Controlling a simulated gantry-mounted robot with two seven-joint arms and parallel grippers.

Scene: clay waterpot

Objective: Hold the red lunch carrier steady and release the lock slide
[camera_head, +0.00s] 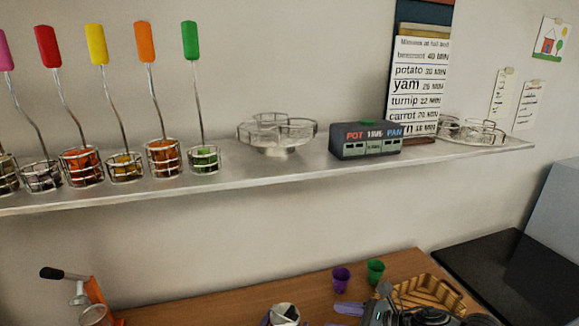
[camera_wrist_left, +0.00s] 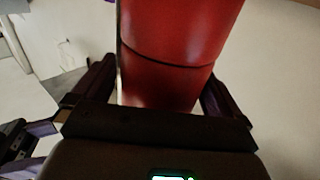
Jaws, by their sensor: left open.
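The red lunch carrier (camera_wrist_left: 165,72) fills the middle of the left wrist view, with a dark seam across its side. My left gripper (camera_wrist_left: 157,82) is open, with one dark finger on each side of the carrier. I cannot tell whether either finger touches it. In the head view, a grey and black mechanism with a purple finger-like part (camera_head: 350,308) is cut off at the bottom edge; it seems to be my left gripper. No red carrier body shows there. The lock slide cannot be made out in either view.
A wooden table (camera_head: 215,302) holds a purple cup (camera_head: 341,279), a green cup (camera_head: 376,271), a woven basket (camera_head: 425,291) and an orange hand-cranked device (camera_head: 95,300). Above, a wall shelf (camera_head: 228,175) carries wire baskets, a timer box (camera_head: 366,141) and a sign (camera_head: 418,85).

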